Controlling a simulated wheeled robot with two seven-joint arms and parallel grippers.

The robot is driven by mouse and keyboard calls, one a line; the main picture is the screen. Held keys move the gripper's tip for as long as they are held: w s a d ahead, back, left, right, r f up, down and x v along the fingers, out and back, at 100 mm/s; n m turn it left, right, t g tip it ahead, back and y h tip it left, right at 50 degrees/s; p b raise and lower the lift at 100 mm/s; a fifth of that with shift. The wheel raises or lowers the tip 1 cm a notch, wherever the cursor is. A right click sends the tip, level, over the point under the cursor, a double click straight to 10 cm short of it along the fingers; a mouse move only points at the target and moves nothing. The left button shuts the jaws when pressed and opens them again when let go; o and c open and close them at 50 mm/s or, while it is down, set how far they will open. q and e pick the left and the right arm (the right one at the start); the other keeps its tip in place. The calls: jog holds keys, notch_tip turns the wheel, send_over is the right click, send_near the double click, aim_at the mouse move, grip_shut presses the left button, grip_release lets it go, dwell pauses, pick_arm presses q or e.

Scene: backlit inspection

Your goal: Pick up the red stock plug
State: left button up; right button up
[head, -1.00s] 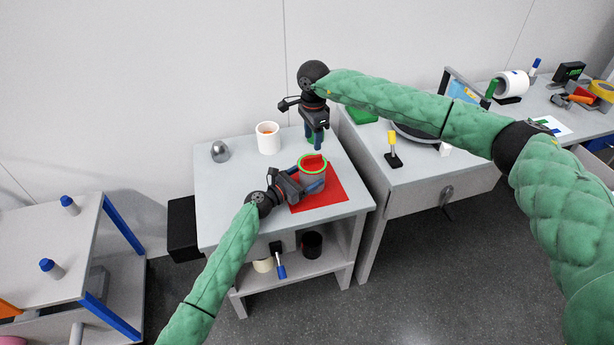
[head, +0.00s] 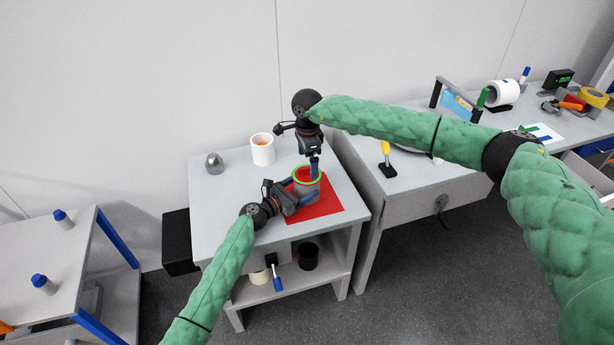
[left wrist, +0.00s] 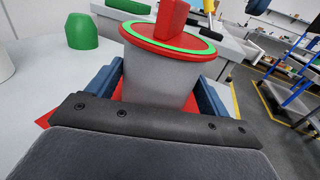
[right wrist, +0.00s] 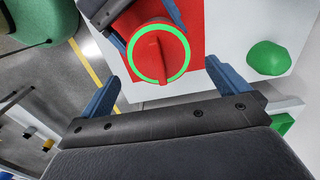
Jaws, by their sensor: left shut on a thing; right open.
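The red stock plug (head: 303,174) is a red disc with an upright red fin. It sits in the green-rimmed mouth of a grey cup (head: 308,192) over a red mat (head: 325,208). My left gripper (head: 298,197) is shut on the cup's sides; the left wrist view shows its blue fingers beside the cup (left wrist: 160,80) and the plug's fin (left wrist: 172,18) above. My right gripper (head: 314,168) is open and points down over the cup. In the right wrist view the plug (right wrist: 150,55) lies ahead of the spread fingers, which appear apart from it.
A white cup (head: 262,152) and a grey dome (head: 214,164) stand at the back left of the table. A green dome (right wrist: 268,58) stands near the cup. The table's left front is clear.

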aim_at(307, 174)
pick_arm(q)
jog(key=shift+s+f, duration=0.1)
jog(key=shift+f, duration=0.1)
pick_arm(e)
notch_tip(307, 174, down, 5)
jog(key=shift+s, duration=0.1)
jog(key=shift+c, duration=0.4)
jog(key=c, duration=0.7)
jog(key=shift+r, duration=0.15)
notch_tip(307, 174, up, 10)
jog(key=shift+f, duration=0.1)
pick_arm(q)
jog(key=o, duration=1)
jog(key=shift+o, duration=0.2)
